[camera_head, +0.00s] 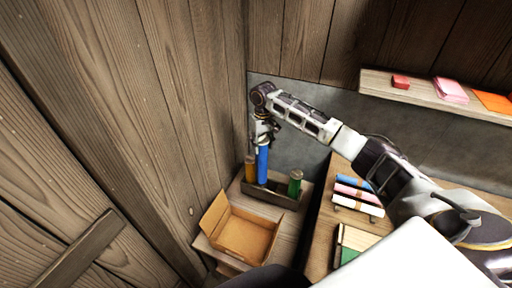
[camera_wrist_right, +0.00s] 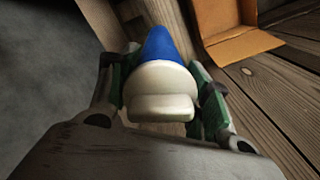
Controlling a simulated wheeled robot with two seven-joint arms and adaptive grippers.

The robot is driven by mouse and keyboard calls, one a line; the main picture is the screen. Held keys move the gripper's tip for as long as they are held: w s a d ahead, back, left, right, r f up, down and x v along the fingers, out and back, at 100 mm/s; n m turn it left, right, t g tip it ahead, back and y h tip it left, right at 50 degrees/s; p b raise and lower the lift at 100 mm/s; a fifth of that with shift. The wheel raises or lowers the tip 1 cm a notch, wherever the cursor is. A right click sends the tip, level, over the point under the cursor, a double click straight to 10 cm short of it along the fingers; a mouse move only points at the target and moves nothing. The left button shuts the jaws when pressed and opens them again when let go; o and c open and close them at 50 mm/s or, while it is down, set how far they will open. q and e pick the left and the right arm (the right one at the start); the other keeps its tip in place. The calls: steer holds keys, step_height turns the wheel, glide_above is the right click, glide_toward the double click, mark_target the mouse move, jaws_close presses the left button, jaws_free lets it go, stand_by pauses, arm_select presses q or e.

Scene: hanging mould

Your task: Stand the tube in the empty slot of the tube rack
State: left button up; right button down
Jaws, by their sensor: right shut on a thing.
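A blue tube (camera_head: 262,165) hangs upright from my right gripper (camera_head: 264,138) in the head view. The gripper is shut on its upper end, and in the wrist view the tube (camera_wrist_right: 170,47) with a pale top sits between the fingers (camera_wrist_right: 160,95). The brown tube rack (camera_head: 268,195) stands below on a wooden surface in the corner. An orange-yellow tube (camera_head: 250,169) stands at its left end and a green tube (camera_head: 295,184) at its right end. The blue tube's lower end is at the middle of the rack; I cannot tell whether it is inside the slot. My left gripper is not in view.
An open cardboard box (camera_head: 236,236) stands in front of the rack, also seen in the wrist view (camera_wrist_right: 240,40). Right of the rack is a wooden surface with coloured blocks (camera_head: 358,193). A wall shelf (camera_head: 430,92) holds several small items. Plank walls close in at left and behind.

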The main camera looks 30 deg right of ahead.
steer(key=shift+w+d+f+n, duration=0.1)
steer(key=shift+d+f+n, duration=0.25)
steer(key=shift+d+n, duration=0.15)
steer(key=shift+w+d+f+n, duration=0.1)
steer(key=shift+d+f+n, duration=0.3)
steer(key=shift+d, duration=0.2)
steer(key=d+f+n, duration=0.2)
steer(key=n, duration=0.8)
steer(key=w+d+f+n, duration=0.1)
steer(key=d+f+n, duration=0.1)
steer(key=n, duration=0.8)
steer(key=shift+d, duration=0.4)
steer(key=shift+f+n, duration=0.1)
steer(key=shift+n, duration=0.2)
steer(key=shift+f, duration=0.15)
